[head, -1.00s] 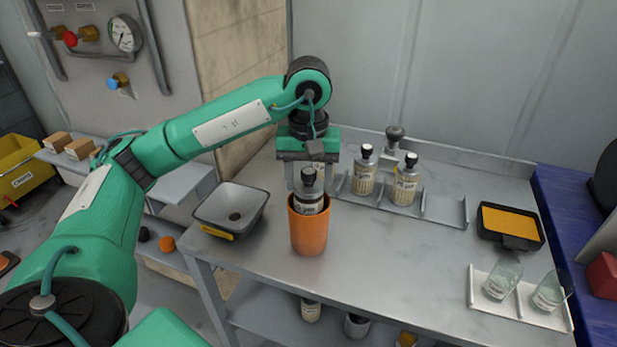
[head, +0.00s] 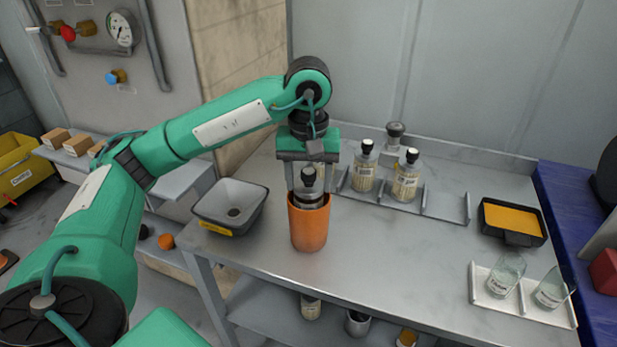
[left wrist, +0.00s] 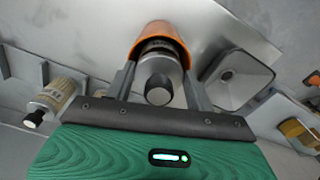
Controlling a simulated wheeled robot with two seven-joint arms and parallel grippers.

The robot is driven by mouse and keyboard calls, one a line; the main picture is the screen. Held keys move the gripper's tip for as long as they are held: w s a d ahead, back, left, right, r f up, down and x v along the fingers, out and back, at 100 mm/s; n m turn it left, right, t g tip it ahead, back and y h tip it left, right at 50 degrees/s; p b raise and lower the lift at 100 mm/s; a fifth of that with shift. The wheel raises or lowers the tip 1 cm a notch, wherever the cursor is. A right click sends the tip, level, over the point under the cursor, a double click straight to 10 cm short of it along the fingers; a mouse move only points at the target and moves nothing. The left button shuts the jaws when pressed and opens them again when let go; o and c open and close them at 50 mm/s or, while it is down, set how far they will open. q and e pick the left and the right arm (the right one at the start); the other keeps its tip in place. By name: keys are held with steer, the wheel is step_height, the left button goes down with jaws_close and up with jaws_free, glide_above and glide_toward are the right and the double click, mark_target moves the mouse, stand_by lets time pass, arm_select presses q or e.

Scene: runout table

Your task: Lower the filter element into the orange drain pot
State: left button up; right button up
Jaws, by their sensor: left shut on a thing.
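The filter element (head: 309,198) is a pale cylinder with a dark collar and a black knob. It stands upright with its lower part inside the orange drain pot (head: 309,231), whose wall hides that part. Whether it touches the pot's floor cannot be seen. My left gripper (head: 308,180) points down from above and is shut on the filter element, one finger on each side. The left wrist view shows the black knob of the filter element (left wrist: 158,89) between the fingers, with the orange rim (left wrist: 160,32) around the body. My right gripper is not in view.
A grey basin (head: 215,200) stands left of the pot. A rack (head: 426,204) with two similar elements (head: 364,168) (head: 405,178) is behind right. Farther right are an orange-filled tray (head: 511,219) and a white tray (head: 518,306) with glass jars. The table's middle right is clear.

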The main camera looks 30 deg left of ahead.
arm_select(q)
steer(key=shift+f, duration=0.1)
steer(key=o, duration=1.5)
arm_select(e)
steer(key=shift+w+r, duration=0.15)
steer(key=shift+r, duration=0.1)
arm_select(q)
steer(key=shift+r, duration=0.3)
step_height(320, 180, up, 13)
steer(key=p, duration=0.2)
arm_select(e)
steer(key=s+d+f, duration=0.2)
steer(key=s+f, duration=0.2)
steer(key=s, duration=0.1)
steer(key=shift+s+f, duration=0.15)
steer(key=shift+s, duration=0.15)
